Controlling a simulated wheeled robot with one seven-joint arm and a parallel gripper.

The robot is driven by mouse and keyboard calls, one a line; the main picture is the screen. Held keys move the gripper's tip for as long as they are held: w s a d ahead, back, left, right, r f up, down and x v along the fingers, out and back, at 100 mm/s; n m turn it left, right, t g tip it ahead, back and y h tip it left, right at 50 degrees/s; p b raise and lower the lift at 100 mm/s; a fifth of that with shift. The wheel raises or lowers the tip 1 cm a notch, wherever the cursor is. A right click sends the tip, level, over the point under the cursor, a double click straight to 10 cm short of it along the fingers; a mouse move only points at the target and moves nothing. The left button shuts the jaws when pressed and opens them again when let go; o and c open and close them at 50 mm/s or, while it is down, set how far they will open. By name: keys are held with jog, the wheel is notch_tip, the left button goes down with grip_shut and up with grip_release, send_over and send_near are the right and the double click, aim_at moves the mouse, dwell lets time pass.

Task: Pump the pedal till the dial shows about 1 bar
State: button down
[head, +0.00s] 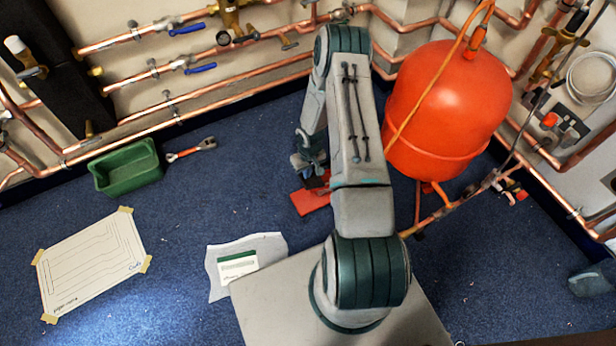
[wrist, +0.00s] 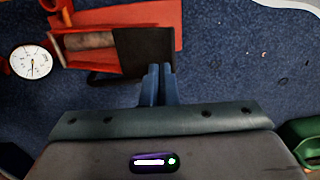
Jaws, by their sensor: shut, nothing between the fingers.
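The red foot pump (head: 312,201) lies on the blue floor, partly hidden under my arm in the head view. In the wrist view its red frame (wrist: 158,14) holds a grey cylinder, and a black pedal plate (wrist: 142,45) sits at its right end. The round white dial (wrist: 31,62) is left of the pump; its dark needle stands near vertical, but the numbers are too small to read. My gripper (wrist: 158,70) is shut and empty, its blue fingertips at the near right edge of the pedal. I cannot tell whether they touch it.
A large red tank (head: 450,105) stands right of my arm. Copper pipes (head: 240,95) run along the walls. A green tray (head: 128,170), a red-handled wrench (head: 192,150), a taped drawing (head: 92,262) and a packet (head: 222,270) lie on the floor at left, with clear carpet between.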

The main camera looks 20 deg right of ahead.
aim_at(308, 180)
jog(key=shift+r+p, duration=0.3)
jog(key=shift+r, duration=1.15)
dwell(0.3)
jog(key=shift+d, duration=0.25)
jog(key=d+r+y, duration=0.4)
jog(key=d+r, duration=0.2)
jog(key=d, duration=0.2)
jog(key=shift+w+r, duration=0.25)
jog(key=shift+w, duration=0.15)
